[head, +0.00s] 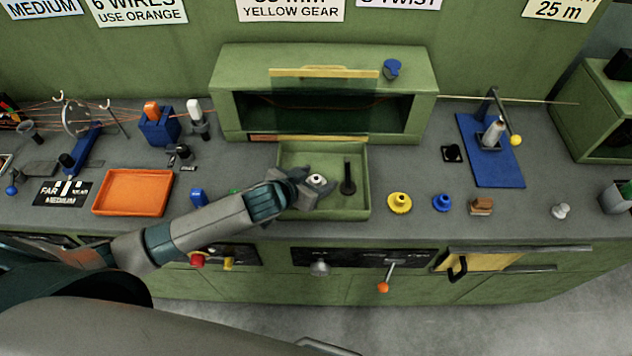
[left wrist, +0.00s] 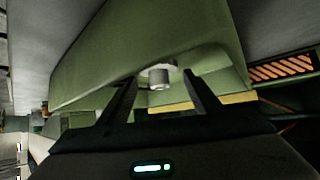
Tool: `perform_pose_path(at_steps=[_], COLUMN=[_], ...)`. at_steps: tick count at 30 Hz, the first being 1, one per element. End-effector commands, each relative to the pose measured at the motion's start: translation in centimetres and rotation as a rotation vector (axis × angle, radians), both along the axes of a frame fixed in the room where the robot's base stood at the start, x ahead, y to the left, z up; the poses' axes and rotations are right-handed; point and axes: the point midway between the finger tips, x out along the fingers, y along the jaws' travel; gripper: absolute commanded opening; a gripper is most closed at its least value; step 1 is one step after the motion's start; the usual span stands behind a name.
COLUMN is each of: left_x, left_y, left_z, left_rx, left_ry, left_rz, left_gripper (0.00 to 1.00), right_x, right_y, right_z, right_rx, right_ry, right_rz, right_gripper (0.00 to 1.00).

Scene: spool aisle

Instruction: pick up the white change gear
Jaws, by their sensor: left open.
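The white change gear (head: 318,180) sits in the open green drawer (head: 352,212) below the green cabinet. In the left wrist view the white change gear (left wrist: 158,77) shows as a pale disc with a short hub, between the two dark fingers. My left gripper (head: 312,190) reaches into the drawer from the left, close to the gear. The left wrist view shows its fingers (left wrist: 161,92) spread apart with nothing clamped. I cannot tell whether a finger touches the gear. The arm hides part of the drawer's left side. My right gripper is not in view.
A black tool (head: 348,178) stands in the drawer, right of the gear. A yellow gear (head: 399,202), a blue gear (head: 442,202) and a brown block (head: 481,206) stand right of the drawer. An orange tray (head: 133,193) lies left. The cabinet (head: 325,62) rises behind.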

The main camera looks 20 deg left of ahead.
Motion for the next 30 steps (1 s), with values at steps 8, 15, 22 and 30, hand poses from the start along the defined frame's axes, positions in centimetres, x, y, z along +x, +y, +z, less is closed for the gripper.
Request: perform_pose_path(at_steps=[8,15,22,30], left_x=[0.0,-0.2,-0.5,-0.5], left_y=[0.0,0.0,0.0,0.0], left_z=[0.0,-0.3,-0.7,0.8], left_rx=[0.0,0.002,0.003,0.002], left_ry=[0.0,0.008,0.016,0.015], left_rz=[0.0,0.001,0.001,0.0], left_gripper=[0.16,0.0,0.0,0.0], right_x=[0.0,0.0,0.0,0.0], right_y=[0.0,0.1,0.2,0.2], right_z=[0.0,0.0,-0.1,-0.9], right_rx=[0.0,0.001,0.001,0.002], right_ry=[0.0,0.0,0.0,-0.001], right_rz=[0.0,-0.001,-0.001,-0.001], right_gripper=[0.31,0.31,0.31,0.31])
